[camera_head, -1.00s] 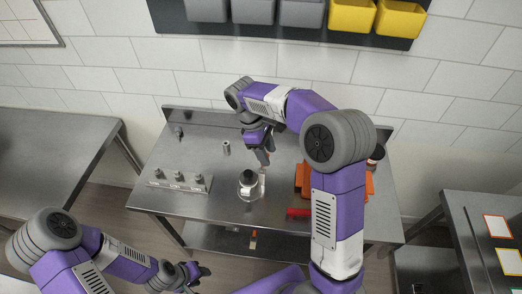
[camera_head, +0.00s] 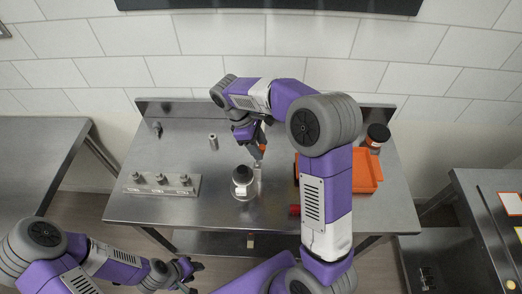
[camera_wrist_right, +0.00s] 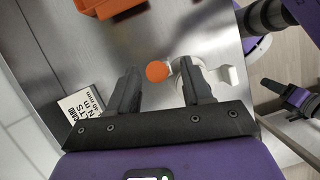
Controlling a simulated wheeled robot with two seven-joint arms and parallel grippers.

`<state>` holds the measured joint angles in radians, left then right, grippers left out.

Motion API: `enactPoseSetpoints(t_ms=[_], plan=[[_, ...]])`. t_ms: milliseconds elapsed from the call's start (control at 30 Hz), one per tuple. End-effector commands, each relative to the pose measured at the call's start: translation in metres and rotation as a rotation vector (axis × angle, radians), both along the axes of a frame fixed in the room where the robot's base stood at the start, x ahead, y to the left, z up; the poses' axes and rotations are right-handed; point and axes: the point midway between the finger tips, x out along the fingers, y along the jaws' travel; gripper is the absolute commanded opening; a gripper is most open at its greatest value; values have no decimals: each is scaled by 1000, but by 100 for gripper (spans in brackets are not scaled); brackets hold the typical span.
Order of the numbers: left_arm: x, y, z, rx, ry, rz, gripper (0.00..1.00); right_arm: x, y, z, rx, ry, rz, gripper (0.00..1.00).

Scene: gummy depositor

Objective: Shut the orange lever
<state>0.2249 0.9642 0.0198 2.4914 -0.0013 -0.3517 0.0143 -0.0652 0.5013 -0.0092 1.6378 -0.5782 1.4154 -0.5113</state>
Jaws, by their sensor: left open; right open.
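The orange lever shows as a round orange end (camera_wrist_right: 157,71) in the right wrist view, between the fingers of my right gripper. The lever appears to belong to the silver round depositor (camera_head: 243,182) on the steel table, seen as a pale round part (camera_wrist_right: 188,75) in the wrist view. My right gripper (camera_head: 257,153) is open, pointing down just behind and right of the depositor. I cannot tell whether its fingers touch the lever. My left gripper (camera_head: 188,272) is open and empty, low in front of the table.
An orange tray (camera_head: 368,172) and a dark-lidded jar (camera_head: 377,135) are on the right of the steel table (camera_head: 210,212). A plate with several knobs (camera_head: 160,185) and a small metal cylinder (camera_head: 213,141) are on its left. A white card (camera_wrist_right: 80,108) shows in the wrist view.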

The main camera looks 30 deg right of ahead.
Motion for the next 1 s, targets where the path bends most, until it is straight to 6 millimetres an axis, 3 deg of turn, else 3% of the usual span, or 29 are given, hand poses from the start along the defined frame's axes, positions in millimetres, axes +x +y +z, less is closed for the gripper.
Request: enactPoseSetpoints(t_ms=[200,500,833,1000], plan=[[0,0,-3,0,-1,0,43,-6,-6,-20,-1,0,-1,50],[0,0,-3,0,-1,0,43,-7,-6,-22,-1,-1,-1,50],[0,0,-3,0,-1,0,43,-7,-6,-22,-1,-1,-1,0],[0,0,-3,0,-1,0,43,-7,-6,-22,0,-1,-1,0]])
